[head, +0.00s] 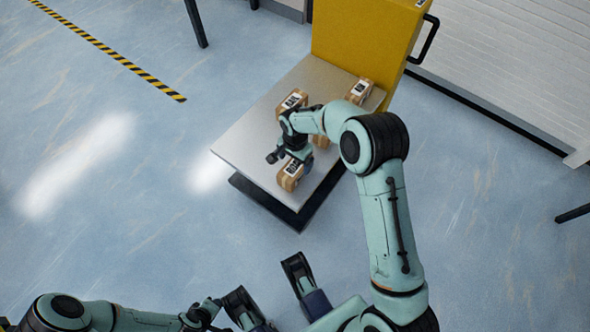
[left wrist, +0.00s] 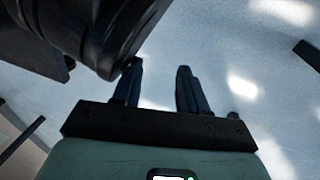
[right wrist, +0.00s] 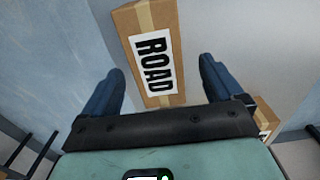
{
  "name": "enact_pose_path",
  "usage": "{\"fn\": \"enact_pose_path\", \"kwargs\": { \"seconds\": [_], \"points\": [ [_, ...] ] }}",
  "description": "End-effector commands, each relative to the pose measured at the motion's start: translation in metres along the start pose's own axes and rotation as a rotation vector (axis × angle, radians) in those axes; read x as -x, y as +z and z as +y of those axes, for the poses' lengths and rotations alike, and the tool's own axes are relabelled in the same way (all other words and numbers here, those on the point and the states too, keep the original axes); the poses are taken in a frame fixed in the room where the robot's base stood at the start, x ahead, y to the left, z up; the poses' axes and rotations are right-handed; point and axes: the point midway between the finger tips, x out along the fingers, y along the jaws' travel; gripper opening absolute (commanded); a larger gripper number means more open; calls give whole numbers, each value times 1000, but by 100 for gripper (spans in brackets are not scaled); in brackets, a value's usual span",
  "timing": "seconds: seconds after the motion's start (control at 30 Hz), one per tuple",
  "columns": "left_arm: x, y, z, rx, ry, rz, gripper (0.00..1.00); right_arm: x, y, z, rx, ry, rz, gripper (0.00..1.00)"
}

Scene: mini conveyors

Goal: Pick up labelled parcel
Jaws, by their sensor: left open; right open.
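A brown cardboard parcel with a white ROAD label and tan tape shows in the right wrist view (right wrist: 155,50), ahead of and between the open fingers of my right gripper (right wrist: 160,88). In the head view, my right gripper (head: 290,160) is over the near part of the platform, at the near parcel (head: 290,176), and partly hides it. Other labelled parcels stand at the far left (head: 292,101), at the far right (head: 360,91) and partly behind my arm. Their labels are too small to read. My left gripper (left wrist: 158,88) is open and empty, low over the floor.
The parcels rest on a grey platform (head: 238,142) with a yellow upright panel (head: 365,35) at its back. A second parcel edge (right wrist: 265,118) shows right of my right finger. Blue floor is open to the left, with a black-and-yellow strip (head: 120,58).

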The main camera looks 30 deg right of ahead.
Motion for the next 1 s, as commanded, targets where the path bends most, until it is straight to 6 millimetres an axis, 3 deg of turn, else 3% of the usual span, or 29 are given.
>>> {"fn": "enact_pose_path", "kwargs": {
  "seconds": [0.23,0.5,0.53,0.73,1.0],
  "points": [
    [-18,24,-20,22,-36,-79,43,-40,-1,4,1,4,-2,94],
    [-19,28,-23,27,-43,-94,43,-45,-1,4,1,1,-1,94],
    [-19,28,-23,27,-43,-94,43,-45,-1,4,1,1,-1,90],
    [-19,28,-23,26,-42,-93,43,-45,-1,4,1,1,-1,26],
    [-18,27,-22,25,-41,-91,43,-42,-1,3,1,0,0,26]
  ]
}}
